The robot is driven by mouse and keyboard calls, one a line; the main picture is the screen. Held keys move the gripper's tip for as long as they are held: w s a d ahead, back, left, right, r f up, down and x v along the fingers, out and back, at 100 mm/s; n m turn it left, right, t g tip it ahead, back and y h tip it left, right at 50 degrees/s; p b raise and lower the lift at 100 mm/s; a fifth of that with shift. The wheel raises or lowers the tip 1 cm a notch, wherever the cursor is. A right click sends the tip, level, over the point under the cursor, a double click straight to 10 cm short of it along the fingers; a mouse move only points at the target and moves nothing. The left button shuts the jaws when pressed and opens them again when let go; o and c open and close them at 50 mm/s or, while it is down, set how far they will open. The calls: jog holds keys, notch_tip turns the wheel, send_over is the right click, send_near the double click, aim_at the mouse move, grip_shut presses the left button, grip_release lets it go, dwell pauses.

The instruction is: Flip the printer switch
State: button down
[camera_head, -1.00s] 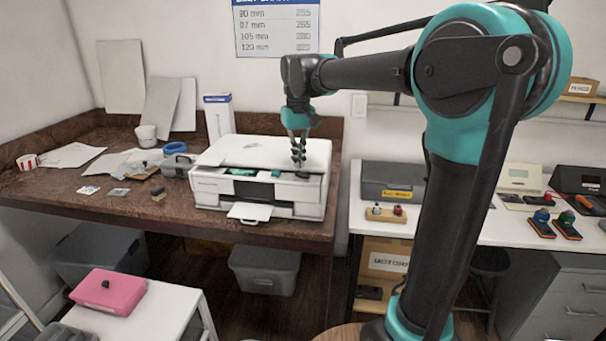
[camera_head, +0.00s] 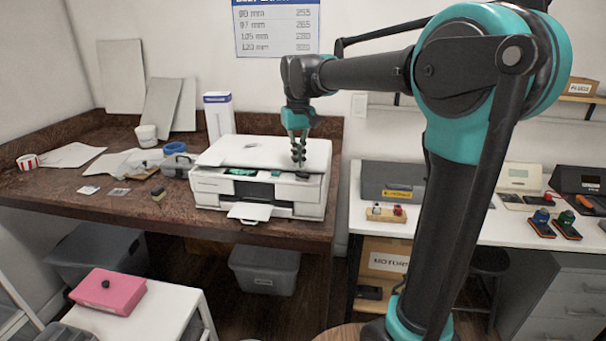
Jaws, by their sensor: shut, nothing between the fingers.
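The white printer (camera_head: 262,178) stands on the brown wooden desk near its right end, with its small paper tray (camera_head: 250,212) out at the front. A green part and a small blue-grey part show in its dark front strip. I cannot make out which part is the switch. My gripper (camera_head: 298,160) points down over the right part of the printer's top, close to the front edge. Its fingers are together with nothing visible between them. I cannot tell whether the fingertips touch the printer.
A white table (camera_head: 370,228) with a grey toolbox (camera_head: 392,180) stands to the right, across a gap.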

aim_at(299, 172)
jog(key=shift+f, duration=1.1)
dwell(0.9)
jog(key=shift+r, duration=3.55)
